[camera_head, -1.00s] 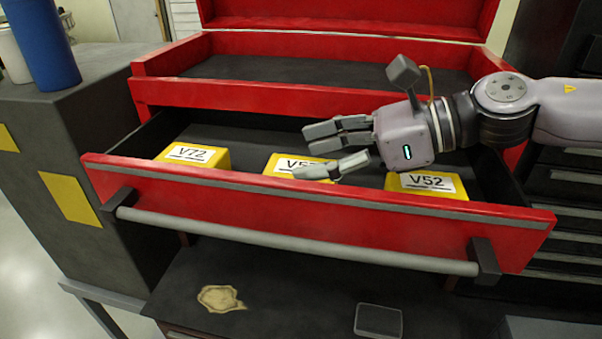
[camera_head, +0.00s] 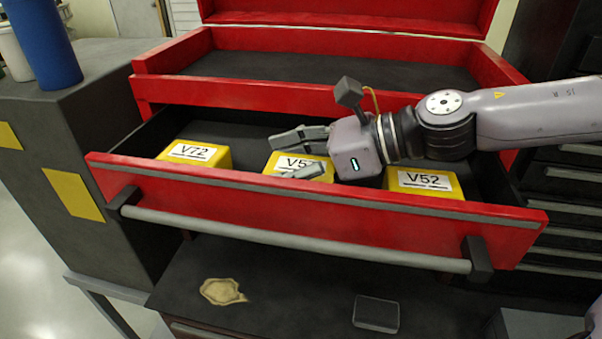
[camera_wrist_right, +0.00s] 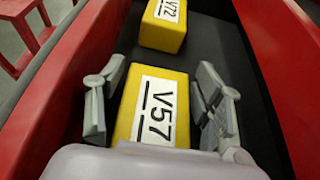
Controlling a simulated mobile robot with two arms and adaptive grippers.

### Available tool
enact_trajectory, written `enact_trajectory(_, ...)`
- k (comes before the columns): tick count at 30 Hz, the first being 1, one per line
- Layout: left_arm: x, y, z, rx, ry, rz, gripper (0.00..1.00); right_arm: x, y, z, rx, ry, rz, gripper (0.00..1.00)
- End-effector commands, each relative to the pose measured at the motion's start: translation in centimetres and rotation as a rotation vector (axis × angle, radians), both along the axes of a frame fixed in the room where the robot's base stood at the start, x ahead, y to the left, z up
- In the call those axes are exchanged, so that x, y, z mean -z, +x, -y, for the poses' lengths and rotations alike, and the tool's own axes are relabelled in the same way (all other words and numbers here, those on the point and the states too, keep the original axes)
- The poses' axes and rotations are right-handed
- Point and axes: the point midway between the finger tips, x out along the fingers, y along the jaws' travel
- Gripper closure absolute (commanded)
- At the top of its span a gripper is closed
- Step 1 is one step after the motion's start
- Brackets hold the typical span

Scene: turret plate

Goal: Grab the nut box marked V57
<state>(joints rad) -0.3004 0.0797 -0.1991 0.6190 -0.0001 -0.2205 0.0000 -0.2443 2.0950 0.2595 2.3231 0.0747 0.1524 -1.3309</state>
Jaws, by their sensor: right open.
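The yellow nut box marked V57 (camera_head: 283,163) stands in the middle of the open red drawer, its label partly hidden by my right gripper in the head view. In the right wrist view the V57 box (camera_wrist_right: 181,78) lies between the two sides of my right gripper (camera_wrist_right: 160,108), label up. My right gripper (camera_head: 300,153) is open, with fingers on both sides of the box and a visible gap on the right side. Whether the left-side fingers touch the box I cannot tell. My left gripper is not in view.
Yellow boxes marked V72 (camera_head: 196,153) and V52 (camera_head: 424,181) stand left and right of it in the drawer. The red drawer front (camera_head: 300,212) with its grey bar handle (camera_head: 300,238) rises before the boxes. A blue cylinder (camera_head: 43,45) stands at the far left.

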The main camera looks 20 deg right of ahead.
Motion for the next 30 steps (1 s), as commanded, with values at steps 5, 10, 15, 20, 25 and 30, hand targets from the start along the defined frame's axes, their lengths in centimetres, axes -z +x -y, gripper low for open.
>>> enact_trajectory(5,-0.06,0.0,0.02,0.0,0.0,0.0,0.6,0.3,0.31,-0.51,0.0,0.0,-0.002,0.38)
enact_trajectory(10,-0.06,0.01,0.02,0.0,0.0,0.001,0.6,0.27,0.35,-0.54,0.0,0.001,-0.001,0.38)
enact_trajectory(15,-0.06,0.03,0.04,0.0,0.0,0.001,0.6,0.26,0.35,-0.53,0.0,0.001,-0.001,0.44)
enact_trajectory(20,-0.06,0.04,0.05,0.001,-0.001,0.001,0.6,0.26,0.34,-0.53,0.0,0.001,-0.001,0.55)
enact_trajectory(25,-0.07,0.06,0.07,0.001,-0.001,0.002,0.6,0.27,0.33,-0.53,-0.001,0.001,-0.001,0.66)
enact_trajectory(30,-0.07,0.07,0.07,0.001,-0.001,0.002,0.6,0.28,0.32,-0.53,-0.001,0.001,-0.001,0.78)
